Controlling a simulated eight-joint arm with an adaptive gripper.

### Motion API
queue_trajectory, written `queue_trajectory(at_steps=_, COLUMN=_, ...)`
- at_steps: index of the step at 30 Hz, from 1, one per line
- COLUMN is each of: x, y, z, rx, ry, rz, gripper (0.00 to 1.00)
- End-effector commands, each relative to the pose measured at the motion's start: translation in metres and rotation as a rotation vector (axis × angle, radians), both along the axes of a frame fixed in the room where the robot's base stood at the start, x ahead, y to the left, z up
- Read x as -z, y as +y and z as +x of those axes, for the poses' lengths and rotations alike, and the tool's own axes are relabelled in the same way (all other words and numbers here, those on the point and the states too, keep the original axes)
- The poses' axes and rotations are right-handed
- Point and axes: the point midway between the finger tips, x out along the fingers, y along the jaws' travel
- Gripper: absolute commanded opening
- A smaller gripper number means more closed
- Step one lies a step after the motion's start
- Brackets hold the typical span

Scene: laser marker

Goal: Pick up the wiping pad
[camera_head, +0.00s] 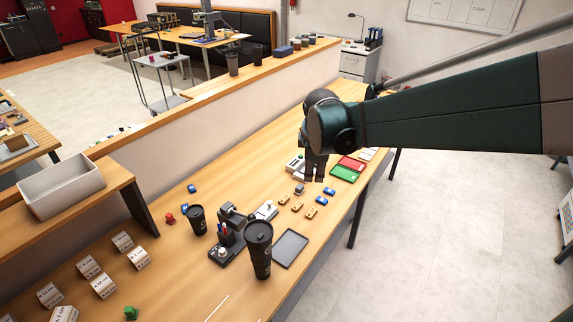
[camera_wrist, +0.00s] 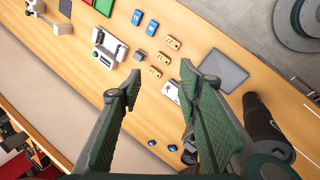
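No item is plainly marked as the wiping pad. A flat dark grey rectangle (camera_head: 290,248) lies on the table and also shows in the wrist view (camera_wrist: 222,70); I cannot tell whether it is the pad or a tray. A small grey piece (camera_head: 299,189) lies by the tan blocks and shows in the wrist view (camera_wrist: 137,56); its kind is unclear. My gripper (camera_head: 314,179) points down above the table's far part. In the wrist view its two green fingers (camera_wrist: 160,78) are spread wide with nothing held between them.
Tan blocks (camera_head: 297,206) and blue pieces (camera_head: 329,191) lie near the right edge. Red and green trays (camera_head: 344,174) lie beyond. A tall black cup (camera_head: 259,250), a second cup (camera_head: 197,220) and a dark device (camera_head: 228,245) stand nearer. A low partition borders the table's left.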

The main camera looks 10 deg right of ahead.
Motion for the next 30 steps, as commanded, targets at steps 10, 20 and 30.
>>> queue_trajectory(at_steps=10, x=0.03, y=0.002, z=0.056, rx=-0.212, ry=0.067, rz=-0.108, gripper=0.34)
queue_trajectory(at_steps=20, x=0.069, y=0.005, z=0.104, rx=-0.419, ry=0.136, rz=-0.203, gripper=0.34)
queue_trajectory(at_steps=30, x=0.116, y=0.008, z=0.149, rx=-0.633, ry=0.208, rz=-0.292, gripper=0.34)
